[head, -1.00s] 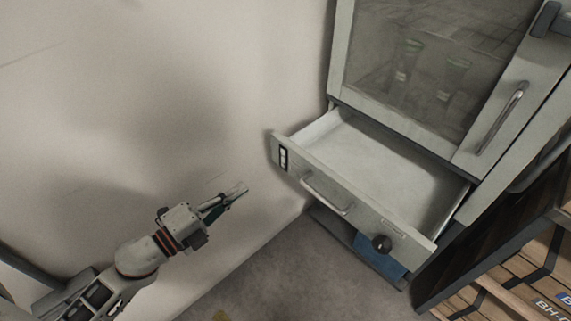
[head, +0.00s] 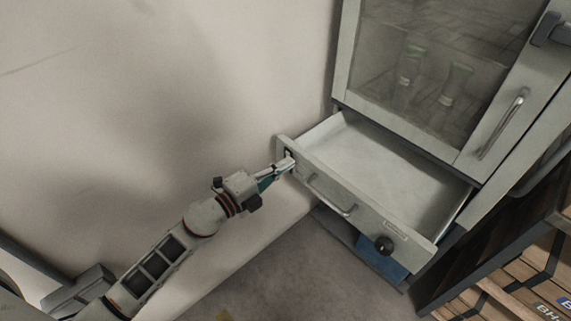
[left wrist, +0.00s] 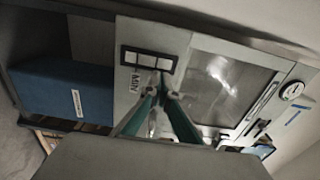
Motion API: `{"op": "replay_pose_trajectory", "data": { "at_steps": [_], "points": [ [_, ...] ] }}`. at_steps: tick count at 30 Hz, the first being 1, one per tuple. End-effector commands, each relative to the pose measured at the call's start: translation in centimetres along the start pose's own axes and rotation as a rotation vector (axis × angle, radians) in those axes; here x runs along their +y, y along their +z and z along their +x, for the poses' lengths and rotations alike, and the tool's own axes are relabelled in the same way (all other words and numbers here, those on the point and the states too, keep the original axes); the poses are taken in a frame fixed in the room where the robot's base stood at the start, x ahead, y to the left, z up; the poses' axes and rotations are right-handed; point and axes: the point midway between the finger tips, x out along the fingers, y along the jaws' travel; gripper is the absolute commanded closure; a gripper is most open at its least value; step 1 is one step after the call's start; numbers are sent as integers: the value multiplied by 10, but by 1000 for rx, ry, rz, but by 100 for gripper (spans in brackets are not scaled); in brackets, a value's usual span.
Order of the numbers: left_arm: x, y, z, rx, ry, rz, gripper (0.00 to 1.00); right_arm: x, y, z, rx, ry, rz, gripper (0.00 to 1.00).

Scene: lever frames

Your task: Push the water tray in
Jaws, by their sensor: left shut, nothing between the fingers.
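The water tray (head: 385,172) is a pale, shallow drawer pulled out below the glass door of a grey cabinet. In the left wrist view the gripper's green-sided fingers (left wrist: 161,96) point toward the cabinet. My right gripper is not in view.
The cabinet's glass door (head: 435,65) is shut above the tray, with bottles behind it. A pale wall (head: 130,90) stands at the left. A blue item (head: 380,260) is under the tray. Wooden crates (head: 525,275) stand at the lower right.

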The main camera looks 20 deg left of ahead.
Motion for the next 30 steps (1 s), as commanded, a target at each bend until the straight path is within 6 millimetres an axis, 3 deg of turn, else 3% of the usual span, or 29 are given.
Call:
{"op": "replay_pose_trajectory", "data": {
  "at_steps": [17, 23, 30],
  "points": [
    [-1, 0, 11, 0, -2, 0, 100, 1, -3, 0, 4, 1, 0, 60],
    [-4, 0, 47, 1, -5, 0, 100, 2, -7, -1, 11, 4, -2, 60],
    [-1, 0, 115, -1, -2, -1, 100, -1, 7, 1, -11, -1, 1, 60]
  ]
}}
